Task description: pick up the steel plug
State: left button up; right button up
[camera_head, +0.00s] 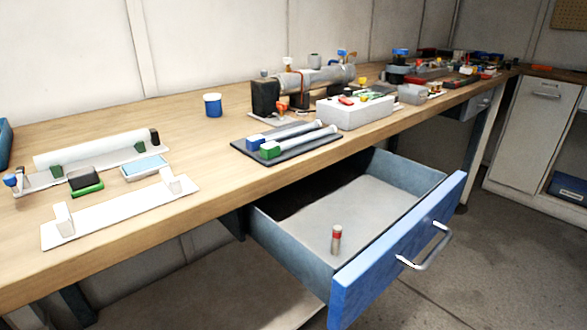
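The steel plug (336,241) is a small grey cylinder with a red band near its top. It stands upright on the grey floor of the open blue drawer (395,259), towards the drawer's front left. Nothing touches it and nothing covers it from this view. Neither of my grippers shows in the head view.
The drawer juts out below the wooden bench (215,185), its handle (428,247) facing right. Floor (460,270) right of the drawer is clear.

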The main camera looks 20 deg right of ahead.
aim_at(336, 232)
jog(key=k+l+z, duration=0.1)
jog(key=l+z, duration=0.45)
jog(key=z, duration=0.15)
